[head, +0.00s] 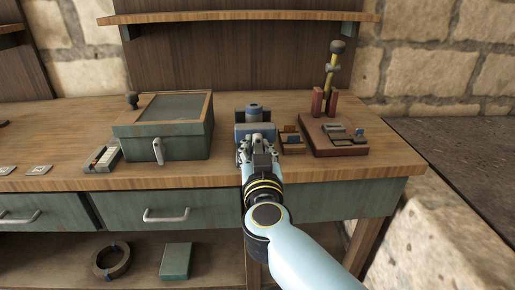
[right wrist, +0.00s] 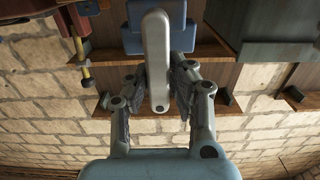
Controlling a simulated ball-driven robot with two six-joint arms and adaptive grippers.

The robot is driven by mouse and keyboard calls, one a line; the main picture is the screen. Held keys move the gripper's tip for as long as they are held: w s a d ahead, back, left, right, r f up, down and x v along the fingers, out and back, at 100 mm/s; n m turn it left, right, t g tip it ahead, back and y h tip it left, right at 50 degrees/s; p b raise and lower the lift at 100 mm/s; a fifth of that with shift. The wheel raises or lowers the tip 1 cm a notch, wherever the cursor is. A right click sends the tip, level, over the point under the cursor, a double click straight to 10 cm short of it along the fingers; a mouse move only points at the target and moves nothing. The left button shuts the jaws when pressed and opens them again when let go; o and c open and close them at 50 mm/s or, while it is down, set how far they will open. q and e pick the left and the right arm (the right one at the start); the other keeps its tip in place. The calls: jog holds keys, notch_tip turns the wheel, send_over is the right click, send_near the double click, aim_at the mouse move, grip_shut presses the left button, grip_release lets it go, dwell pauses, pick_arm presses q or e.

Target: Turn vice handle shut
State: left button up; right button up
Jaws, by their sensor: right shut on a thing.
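The blue vice (head: 253,112) stands on the workbench near its front edge, mostly behind my right gripper (head: 257,148) in the head view. In the right wrist view, which looks upside down, the pale grey vice handle (right wrist: 156,45) is a long rounded bar in front of the blue vice body (right wrist: 191,37). The lower end of the handle lies between the two fingers of my right gripper (right wrist: 159,88), which is shut on it. In the head view the gripper hides the handle. My left gripper is in neither view.
A green box with a lid (head: 165,130) stands left of the vice. A small wooden tray (head: 292,143) sits close to its right, then a red-brown board (head: 330,142) with tools. A shelf (head: 240,17) hangs above. The bench's left part is fairly clear.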

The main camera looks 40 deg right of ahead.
grip_shut()
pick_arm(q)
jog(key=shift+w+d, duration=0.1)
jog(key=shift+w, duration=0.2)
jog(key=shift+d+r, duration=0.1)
